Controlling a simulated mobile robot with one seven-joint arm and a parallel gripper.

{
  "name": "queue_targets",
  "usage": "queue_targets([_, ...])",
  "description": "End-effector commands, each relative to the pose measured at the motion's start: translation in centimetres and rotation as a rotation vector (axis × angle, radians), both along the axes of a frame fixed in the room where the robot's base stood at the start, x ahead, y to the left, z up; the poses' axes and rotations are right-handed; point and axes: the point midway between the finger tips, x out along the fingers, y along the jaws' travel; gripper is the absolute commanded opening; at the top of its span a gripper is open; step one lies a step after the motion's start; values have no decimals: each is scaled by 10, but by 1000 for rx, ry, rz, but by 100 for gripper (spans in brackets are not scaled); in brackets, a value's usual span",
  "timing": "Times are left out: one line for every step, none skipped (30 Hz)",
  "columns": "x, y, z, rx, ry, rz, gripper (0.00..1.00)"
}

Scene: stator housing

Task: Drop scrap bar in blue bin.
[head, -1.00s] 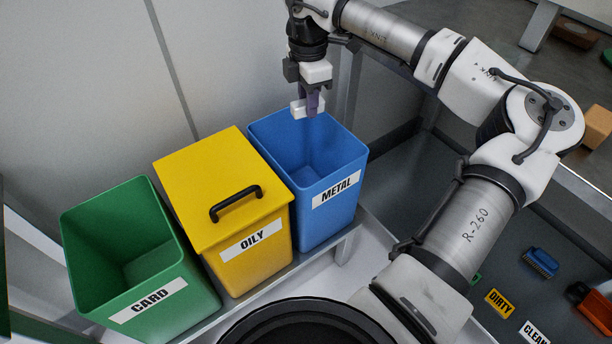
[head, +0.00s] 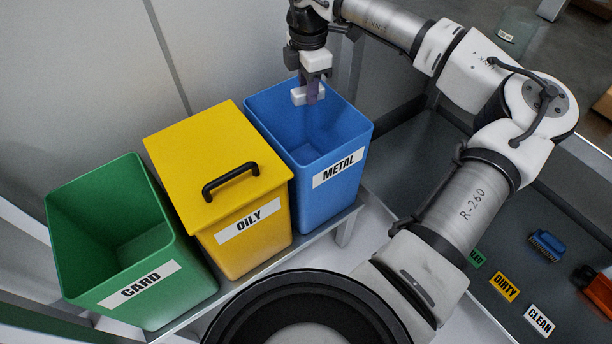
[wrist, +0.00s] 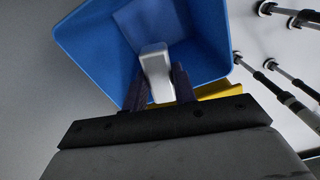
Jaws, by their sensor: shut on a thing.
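The blue bin (head: 338,172), labelled METAL, stands at the right end of a row of three bins. In the wrist view the open blue bin (wrist: 90,50) fills the upper middle. My gripper (head: 311,98) is over the bin's mouth, toward its back. Its fingers are shut on the pale scrap bar (head: 299,97). In the wrist view the bar (wrist: 155,70) sticks out from between the dark fingers, against the bin's inside. The bin looks empty as far as its inside shows.
A yellow lidded bin (head: 265,235) labelled OILY stands beside the blue bin, and an open green bin (head: 85,285) labelled CARD is at the left. A wall is behind them.

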Motion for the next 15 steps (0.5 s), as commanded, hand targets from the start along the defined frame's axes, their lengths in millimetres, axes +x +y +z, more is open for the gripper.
queue_targets([0,0,0,0,-1,0,1])
queue_targets([0,0,0,0,-1,0,1])
queue_targets([0,0,1,0,-1,0,1])
queue_targets([0,0,1,0,-1,0,1])
queue_targets([0,0,1,0,-1,0,1])
queue_targets([0,0,1,0,-1,0,30])
queue_targets([0,0,1,0,-1,0,34])
queue_targets([0,0,1,0,0,0,37])
queue_targets([0,0,1,0,0,0,43])
queue_targets([0,0,1,0,0,0,47])
queue_targets([0,0,1,0,0,0,51])
queue_targets([0,0,1,0,0,0,52])
queue_targets([0,0,1,0,0,0,52])
queue_targets([0,0,1,0,0,0,52])
queue_targets([0,0,1,-1,0,0,52])
